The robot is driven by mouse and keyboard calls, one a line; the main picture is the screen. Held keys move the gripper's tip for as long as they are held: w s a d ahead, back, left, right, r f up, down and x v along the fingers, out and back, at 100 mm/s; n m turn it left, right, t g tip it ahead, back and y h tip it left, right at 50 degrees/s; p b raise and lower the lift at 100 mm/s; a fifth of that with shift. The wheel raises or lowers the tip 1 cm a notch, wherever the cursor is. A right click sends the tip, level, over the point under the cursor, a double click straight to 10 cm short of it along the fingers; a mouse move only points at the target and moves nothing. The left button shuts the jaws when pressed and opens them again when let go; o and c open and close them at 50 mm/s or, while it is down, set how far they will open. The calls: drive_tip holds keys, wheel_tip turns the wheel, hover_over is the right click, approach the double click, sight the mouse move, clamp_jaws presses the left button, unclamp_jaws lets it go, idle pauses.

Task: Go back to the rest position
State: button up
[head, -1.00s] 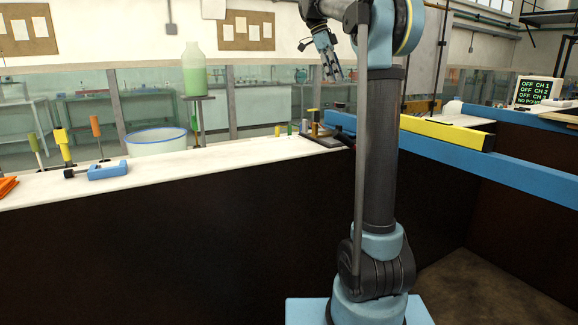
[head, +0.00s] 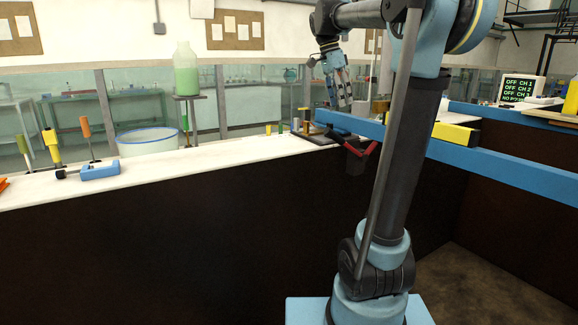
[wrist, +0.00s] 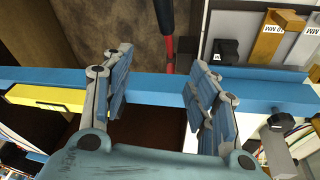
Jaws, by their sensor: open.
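My gripper (head: 341,100) hangs below the end of my arm, fingers pointing down, above the far end of the blue beam (head: 500,166). In the wrist view my gripper (wrist: 158,68) has its two fingers wide apart with nothing between them. The blue beam (wrist: 160,87) crosses the view below the fingers. My arm leans to the right in the head view and hides part of the beam.
A red-handled tool (head: 367,153) is at the beam's near side; its red part also shows in the wrist view (wrist: 168,50). A yellow block (head: 455,134) lies along the beam. A bottle of green liquid (head: 186,78) and a blue clamp (head: 100,171) stand left.

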drive_tip(key=s+f+n+t+y, duration=0.1)
drive_tip(key=s+f+n, duration=0.4)
drive_tip(key=s+f, duration=0.4)
drive_tip(key=s+d+f+n+y, duration=0.1)
drive_tip(key=s+f+n, duration=0.4)
drive_tip(key=s+f, duration=0.4)
drive_tip(key=s+f+n+t+y, duration=0.1)
drive_tip(key=s+f+n, duration=0.4)
drive_tip(key=f, duration=1.3)
drive_tip(key=s, duration=0.4)
drive_tip(key=shift+s+d+f+t, duration=0.15)
drive_tip(key=shift+s+d+t, duration=0.15)
drive_tip(key=shift+s, duration=0.1)
drive_tip(key=shift+w+f, duration=0.2)
drive_tip(key=shift+w, duration=0.25)
